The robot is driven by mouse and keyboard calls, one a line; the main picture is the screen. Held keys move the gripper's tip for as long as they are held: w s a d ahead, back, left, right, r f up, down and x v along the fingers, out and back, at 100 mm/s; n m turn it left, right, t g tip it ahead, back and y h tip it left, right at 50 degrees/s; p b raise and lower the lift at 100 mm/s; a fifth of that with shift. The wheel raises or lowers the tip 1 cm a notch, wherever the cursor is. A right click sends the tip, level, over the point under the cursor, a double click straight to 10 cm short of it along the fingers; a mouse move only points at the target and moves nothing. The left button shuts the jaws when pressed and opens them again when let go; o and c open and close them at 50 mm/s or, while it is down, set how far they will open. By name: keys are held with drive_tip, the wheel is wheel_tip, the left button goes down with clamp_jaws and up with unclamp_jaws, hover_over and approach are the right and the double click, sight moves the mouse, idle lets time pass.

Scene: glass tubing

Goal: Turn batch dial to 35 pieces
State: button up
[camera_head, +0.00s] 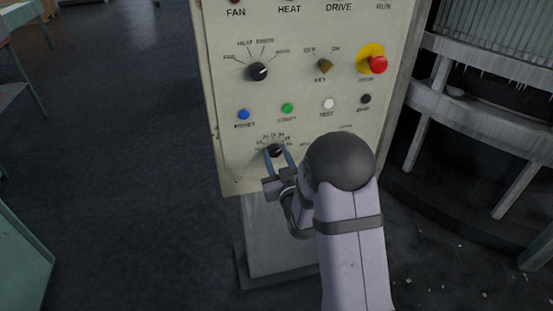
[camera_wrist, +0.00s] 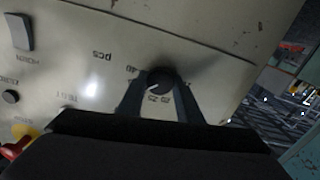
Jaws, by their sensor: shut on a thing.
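The batch dial is a small black knob (camera_head: 275,150) low on the cream control panel (camera_head: 225,130), with a ring of small numbers around it. My gripper (camera_head: 276,155) has its two fingers on either side of the knob, shut on it. In the wrist view the knob (camera_wrist: 158,80) sits between the dark fingertips (camera_wrist: 160,88), with a white pointer line toward the lower left. The "pcs" lettering stands beside it. Some numbers are hidden by the fingers, and I cannot read exactly which one the pointer meets.
Above the dial are blue (camera_head: 243,114), green (camera_head: 287,108), white (camera_head: 328,104) and black (camera_head: 365,99) buttons. Higher up are a selector knob (camera_head: 257,72), a key switch (camera_head: 325,66) and a red stop button (camera_head: 378,64). A metal frame (camera_head: 470,100) stands at the right.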

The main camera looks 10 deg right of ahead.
drive_tip(key=shift+m+b, duration=0.6)
drive_tip(key=shift+m, duration=0.6)
drive_tip(key=o, duration=1)
drive_tip(key=shift+o, duration=0.2)
drive_tip(key=shift+s, duration=0.1)
drive_tip(key=s+b, duration=0.1)
drive_tip(key=s, duration=0.6)
drive_tip(key=shift+b, duration=0.35)
